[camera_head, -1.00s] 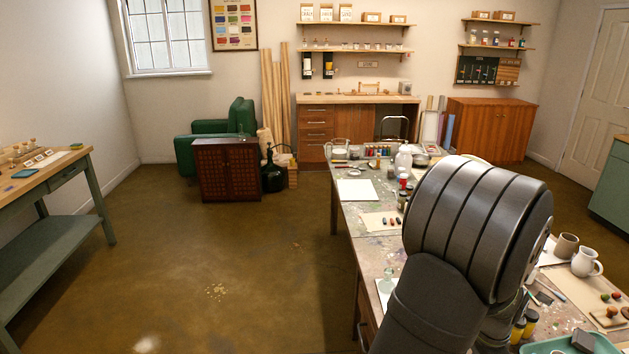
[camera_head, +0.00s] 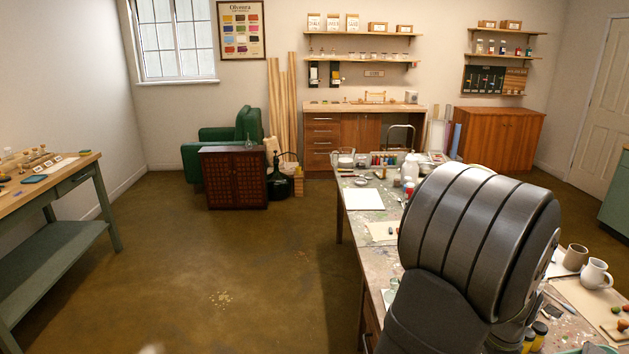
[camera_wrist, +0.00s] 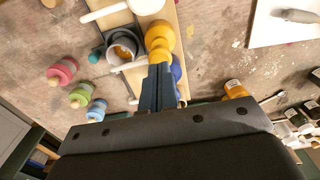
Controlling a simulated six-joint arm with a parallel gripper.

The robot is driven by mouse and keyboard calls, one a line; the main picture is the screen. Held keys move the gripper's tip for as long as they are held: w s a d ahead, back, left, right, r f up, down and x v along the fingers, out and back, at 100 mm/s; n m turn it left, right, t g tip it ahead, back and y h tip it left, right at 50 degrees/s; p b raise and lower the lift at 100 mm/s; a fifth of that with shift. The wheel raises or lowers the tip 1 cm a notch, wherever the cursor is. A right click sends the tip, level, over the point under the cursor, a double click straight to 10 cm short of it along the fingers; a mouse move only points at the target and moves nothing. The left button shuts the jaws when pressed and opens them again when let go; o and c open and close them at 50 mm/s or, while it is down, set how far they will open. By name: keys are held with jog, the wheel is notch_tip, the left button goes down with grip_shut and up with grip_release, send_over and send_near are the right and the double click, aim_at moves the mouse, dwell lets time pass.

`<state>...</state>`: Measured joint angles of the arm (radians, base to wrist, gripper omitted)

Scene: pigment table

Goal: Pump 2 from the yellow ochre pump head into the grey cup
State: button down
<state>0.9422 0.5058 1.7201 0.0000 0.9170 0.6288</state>
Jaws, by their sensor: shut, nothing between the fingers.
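In the wrist view, the yellow ochre pump head (camera_wrist: 160,36) stands on a pale wooden board, seen from above. The grey cup (camera_wrist: 122,46) is just left of it, with yellow-brown material inside. A white spout (camera_wrist: 130,66) reaches toward the cup's lower rim; I cannot tell which pump it belongs to. My gripper (camera_wrist: 160,68) is shut and empty, its fingertips at the lower side of the yellow head. I cannot tell whether they touch it. In the head view my arm hides the pump, cup and gripper.
A blue pump head (camera_wrist: 177,70) is partly hidden beside my fingers. Pink (camera_wrist: 63,72), green (camera_wrist: 81,96) and light-blue (camera_wrist: 96,110) bottles stand at left. A yellow-labelled jar (camera_wrist: 234,90) is at right. A white sheet (camera_wrist: 284,22) lies upper right.

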dwell(0.4)
notch_tip(320, 180, up, 6)
dwell(0.6)
jog(key=shift+f, duration=3.65)
